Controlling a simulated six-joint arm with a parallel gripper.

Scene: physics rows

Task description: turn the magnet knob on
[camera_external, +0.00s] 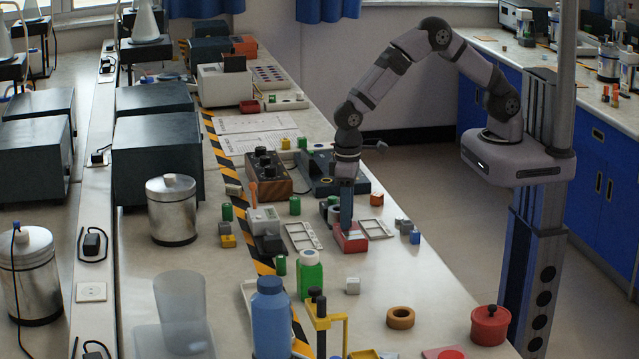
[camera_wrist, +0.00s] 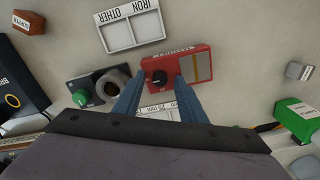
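The magnet box is a small red box (camera_external: 355,243) with a pale panel on one side, lying on the bench below my gripper (camera_external: 346,222). My gripper (camera_wrist: 157,88) has two blue fingers, spread apart and pointing down. The knob shows between the fingertips, with a gap on each side. I cannot tell how far above the box the tips are. In the external view the fingers hide the knob.
A dark device with a green knob (camera_wrist: 83,96) and a grey ring (camera_wrist: 112,83) lies left of the box. A white two-part tray (camera_wrist: 131,26) labelled iron and other is behind. A green bottle (camera_wrist: 299,118) stands right. Small blocks lie around, including a grey block (camera_external: 353,286).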

